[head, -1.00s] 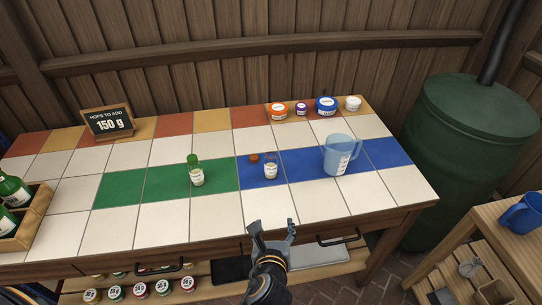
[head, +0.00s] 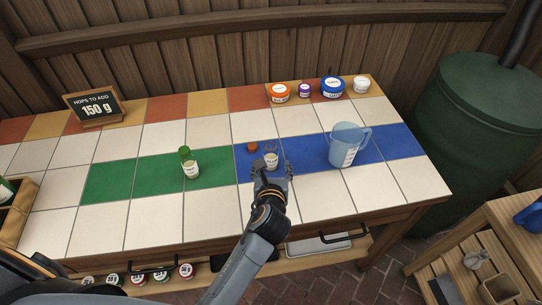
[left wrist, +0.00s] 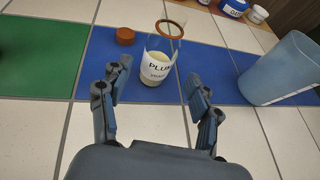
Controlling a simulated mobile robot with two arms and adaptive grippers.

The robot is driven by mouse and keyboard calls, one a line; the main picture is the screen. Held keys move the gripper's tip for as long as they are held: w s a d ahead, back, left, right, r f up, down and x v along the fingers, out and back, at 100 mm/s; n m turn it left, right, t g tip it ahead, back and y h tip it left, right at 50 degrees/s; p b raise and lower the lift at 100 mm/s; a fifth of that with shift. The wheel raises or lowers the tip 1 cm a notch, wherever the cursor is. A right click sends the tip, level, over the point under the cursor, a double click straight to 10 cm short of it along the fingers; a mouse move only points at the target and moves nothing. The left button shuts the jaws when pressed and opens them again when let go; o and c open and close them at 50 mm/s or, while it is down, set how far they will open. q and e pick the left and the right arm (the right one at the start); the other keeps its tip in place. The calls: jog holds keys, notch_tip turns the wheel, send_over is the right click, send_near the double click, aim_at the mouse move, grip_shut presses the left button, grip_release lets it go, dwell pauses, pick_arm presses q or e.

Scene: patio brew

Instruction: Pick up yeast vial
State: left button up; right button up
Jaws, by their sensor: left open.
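The yeast vial (head: 271,161) is a small clear jar with a white label, standing on the blue tiles. In the left wrist view the vial (left wrist: 159,70) reads "PLU… YEAST", with pale stuff in its bottom and a hinged lid ring standing open at its top. My left gripper (head: 272,176) is just in front of the vial in the head view. In the left wrist view the left gripper (left wrist: 158,100) is open, its fingers apart on either side of the vial's near side, with nothing held. My right gripper is not in view.
An orange-brown cap (head: 252,148) lies left of the vial. A blue measuring jug (head: 346,148) stands to its right. Several tubs (head: 331,88) line the back. A sign (head: 95,109) reads 150 g.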

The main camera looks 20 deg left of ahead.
aim_at(271, 162)
pick_arm(q)
jog(key=shift+w+a, duration=0.1)
jog(key=shift+w, duration=0.15)
jog(key=x, duration=0.4)
jog(key=shift+w+a+f, duration=0.1)
jog(key=shift+w+a, duration=0.05)
jog(key=shift+a, duration=0.05)
jog(key=shift+w+f, duration=0.1)
jog(key=shift+w, duration=0.15)
jog(key=shift+s, duration=0.1)
jog(key=shift+c, duration=0.9)
jog(key=c, duration=1.1)
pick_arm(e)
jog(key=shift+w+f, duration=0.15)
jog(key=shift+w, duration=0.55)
